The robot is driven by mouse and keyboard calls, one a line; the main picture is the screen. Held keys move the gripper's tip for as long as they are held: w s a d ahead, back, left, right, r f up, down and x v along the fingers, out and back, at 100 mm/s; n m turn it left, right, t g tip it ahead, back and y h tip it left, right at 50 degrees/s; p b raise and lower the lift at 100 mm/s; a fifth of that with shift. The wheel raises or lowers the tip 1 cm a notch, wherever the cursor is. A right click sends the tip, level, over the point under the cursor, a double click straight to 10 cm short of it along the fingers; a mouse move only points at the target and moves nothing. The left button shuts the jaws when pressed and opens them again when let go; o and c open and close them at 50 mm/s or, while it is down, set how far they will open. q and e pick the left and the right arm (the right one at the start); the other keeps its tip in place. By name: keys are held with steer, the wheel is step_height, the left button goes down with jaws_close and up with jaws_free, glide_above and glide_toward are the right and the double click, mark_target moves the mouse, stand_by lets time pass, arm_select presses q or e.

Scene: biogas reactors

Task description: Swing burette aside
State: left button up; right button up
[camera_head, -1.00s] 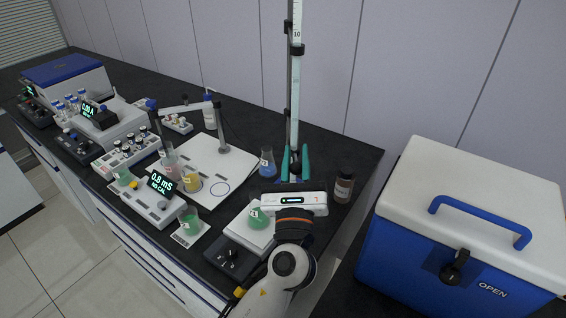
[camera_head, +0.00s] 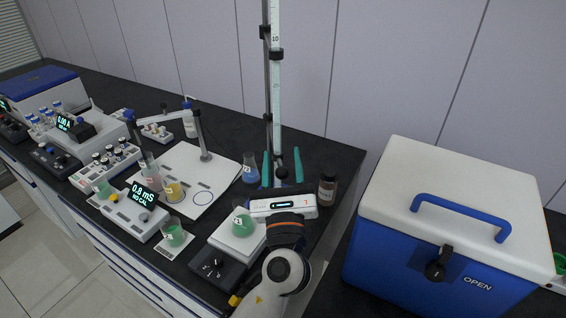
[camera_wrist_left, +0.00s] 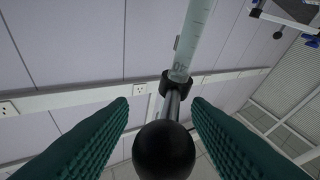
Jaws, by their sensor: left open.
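The burette (camera_head: 276,95) is a tall clear graduated tube with black clamps on an upright stand at the bench's rear. In the left wrist view, its tube (camera_wrist_left: 195,35) rises behind a black ring. My left gripper (camera_head: 282,160) is upright in front of the stand, its teal fingers open. A round black knob (camera_head: 282,173) shows between the fingers; in the left wrist view the knob (camera_wrist_left: 163,150) sits between them with gaps on both sides. The burette's lower end is hidden behind the gripper. My right gripper is not in view.
A blue flask (camera_head: 251,168) stands left of the fingers and a brown bottle (camera_head: 327,190) right. A green beaker (camera_head: 242,222) sits on the balance (camera_head: 214,268) beside my wrist. A blue and white cooler (camera_head: 450,225) stands at right. Glassware and instruments crowd the left bench.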

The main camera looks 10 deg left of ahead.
arm_select(q)
steer(key=b+v, duration=0.4)
steer(key=v, duration=0.8)
steer(key=shift+c, duration=0.5)
